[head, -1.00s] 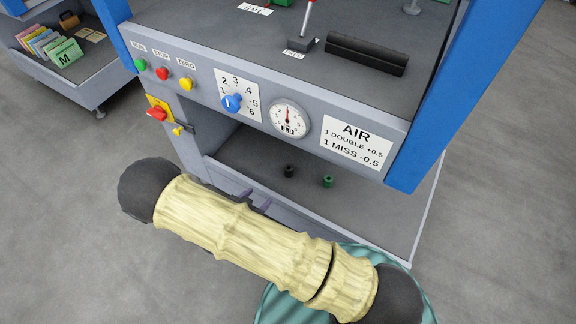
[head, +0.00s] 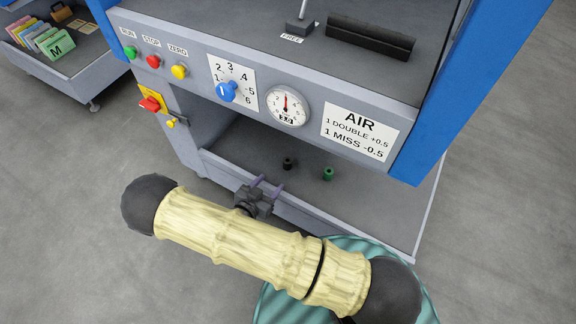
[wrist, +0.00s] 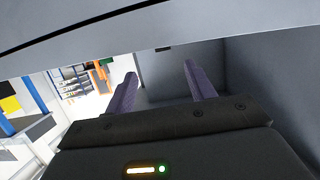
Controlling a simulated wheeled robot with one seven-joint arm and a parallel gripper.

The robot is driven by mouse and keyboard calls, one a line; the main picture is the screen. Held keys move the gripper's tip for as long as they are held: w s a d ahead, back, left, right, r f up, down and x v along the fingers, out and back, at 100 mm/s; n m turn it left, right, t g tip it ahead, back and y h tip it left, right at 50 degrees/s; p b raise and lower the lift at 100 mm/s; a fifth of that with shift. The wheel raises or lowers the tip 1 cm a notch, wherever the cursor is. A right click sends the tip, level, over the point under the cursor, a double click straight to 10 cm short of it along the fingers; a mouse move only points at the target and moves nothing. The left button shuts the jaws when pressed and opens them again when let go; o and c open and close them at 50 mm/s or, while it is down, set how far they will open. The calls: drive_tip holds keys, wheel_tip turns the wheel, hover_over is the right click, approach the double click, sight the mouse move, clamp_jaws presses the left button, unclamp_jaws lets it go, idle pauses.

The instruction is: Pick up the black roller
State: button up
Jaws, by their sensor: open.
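A small black roller (head: 288,163) stands upright on the lower shelf of the grey machine. A green roller (head: 328,174) of similar size stands to its right. My gripper (head: 269,184) is at the shelf's front edge, lower left of the black roller and apart from it. In the wrist view, my gripper (wrist: 160,70) has its two purple fingers spread with nothing between them. No roller can be clearly made out in that view.
The machine's front panel (head: 205,62), with buttons, a blue knob (head: 228,91) and a gauge (head: 287,106), overhangs the shelf. A raised lip (head: 330,222) runs along the shelf front. A blue post (head: 470,90) stands at right. The shelf around the rollers is clear.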

sight(285, 165)
drive_tip(key=b+x, duration=0.2)
drive_tip(key=x, duration=0.3)
drive_tip(key=shift+w+d+f, duration=0.1)
drive_tip(key=shift+d+f, duration=0.1)
drive_tip(key=shift+w+d+r, duration=0.1)
drive_tip(key=shift+w+d, duration=0.05)
drive_tip(key=shift+w, duration=0.05)
drive_tip(key=shift+w+d+f+b, duration=0.1)
drive_tip(key=shift+w+f+b, duration=0.15)
drive_tip(key=shift+b, duration=0.1)
drive_tip(key=b+x, duration=0.3)
drive_tip(key=x, duration=0.1)
drive_tip(key=shift+w, duration=0.35)
drive_tip(key=shift+r, duration=0.1)
drive_tip(key=c, duration=1.1)
drive_tip(key=shift+o, duration=0.2)
